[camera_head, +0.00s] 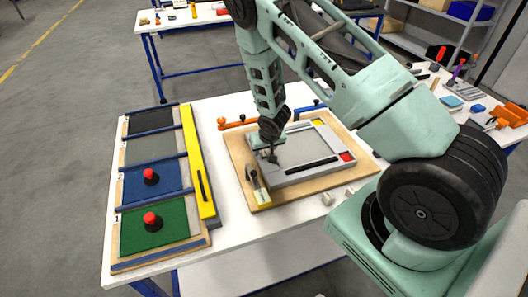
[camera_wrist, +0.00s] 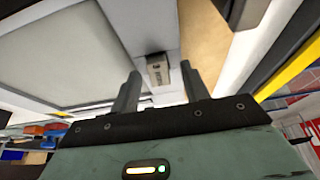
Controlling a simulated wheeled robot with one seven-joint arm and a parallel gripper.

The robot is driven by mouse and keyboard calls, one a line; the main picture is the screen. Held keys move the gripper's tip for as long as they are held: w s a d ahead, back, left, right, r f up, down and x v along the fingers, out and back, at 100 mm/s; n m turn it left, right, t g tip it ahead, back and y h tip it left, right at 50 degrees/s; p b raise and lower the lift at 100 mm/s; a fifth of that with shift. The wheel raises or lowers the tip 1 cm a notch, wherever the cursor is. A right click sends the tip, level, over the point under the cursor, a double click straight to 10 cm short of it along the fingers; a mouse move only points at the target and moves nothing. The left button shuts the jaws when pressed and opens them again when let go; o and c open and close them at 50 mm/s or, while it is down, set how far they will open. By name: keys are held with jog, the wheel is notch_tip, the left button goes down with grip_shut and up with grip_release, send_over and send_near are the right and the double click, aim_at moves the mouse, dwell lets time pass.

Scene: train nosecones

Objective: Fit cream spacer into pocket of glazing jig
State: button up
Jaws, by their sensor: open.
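The glazing jig (camera_head: 290,178) is a grey frame around a pale panel, lying on a wooden board, with yellow and red corner patches. My gripper (camera_head: 272,158) is over its left end, pointing down. In the wrist view the open fingers (camera_wrist: 160,82) stand on either side of a small pale block (camera_wrist: 157,66) with a darker marked face, at the frame's edge. It may be the cream spacer; I cannot tell whether it sits in a pocket or whether the fingers touch it. The frame rail (camera_wrist: 137,30) shows beside it.
Two small pale blocks (camera_head: 327,199) (camera_head: 350,190) lie on the white table in front of the board (camera_head: 245,170). A numbered rack of coloured panels (camera_head: 185,212) and a yellow bar (camera_head: 191,140) are at left. An orange clamp (camera_head: 236,124) stands behind.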

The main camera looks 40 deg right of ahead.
grip_shut()
